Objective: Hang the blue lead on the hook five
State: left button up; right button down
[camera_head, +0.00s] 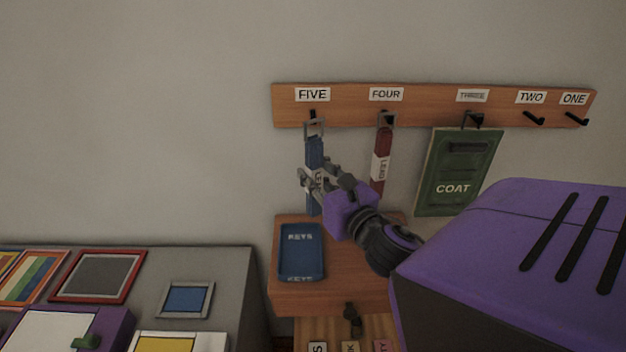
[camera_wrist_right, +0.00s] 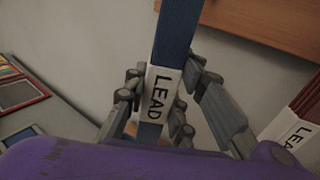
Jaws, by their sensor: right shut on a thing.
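The blue lead (camera_head: 314,150) hangs upright below the hook labelled FIVE (camera_head: 312,115), at the left end of the wooden rack. Its metal loop overlaps the hook in the head view; I cannot tell whether it is around the hook. My right gripper (camera_head: 312,181) is shut on the blue lead near its white LEAD label. In the right wrist view the blue lead (camera_wrist_right: 177,32) runs upward between the fingers of the right gripper (camera_wrist_right: 160,100). My left gripper is not in view.
A red lead (camera_head: 381,150) hangs on hook FOUR, and a green COAT panel (camera_head: 457,172) on hook THREE. Hooks TWO (camera_head: 534,118) and ONE (camera_head: 577,118) are bare. A blue KEYS tray (camera_head: 302,252) lies on a wooden shelf (camera_head: 345,290) below. A grey table with frames stands left.

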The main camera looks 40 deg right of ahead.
jog(key=shift+w+d+f, duration=0.1)
jog(key=shift+w+d, duration=0.45)
jog(key=shift+w, duration=0.1)
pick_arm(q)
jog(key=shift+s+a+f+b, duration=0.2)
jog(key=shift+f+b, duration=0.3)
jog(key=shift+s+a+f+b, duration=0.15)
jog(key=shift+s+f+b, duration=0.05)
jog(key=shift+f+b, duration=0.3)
pick_arm(e)
jog(key=shift+w+d+f, duration=0.25)
jog(key=shift+w+d, duration=0.35)
jog(key=shift+w, duration=0.15)
jog(key=shift+w+d+f, duration=0.2)
jog(key=shift+w+d, duration=0.4)
jog(key=shift+w, duration=0.1)
jog(key=shift+w+d+f, duration=0.25)
jog(key=shift+w+d, duration=0.35)
jog(key=shift+w, duration=0.15)
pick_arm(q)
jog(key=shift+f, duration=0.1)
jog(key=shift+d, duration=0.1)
pick_arm(e)
jog(key=c, duration=1.4)
grip_release()
jog(key=shift+f, duration=0.1)
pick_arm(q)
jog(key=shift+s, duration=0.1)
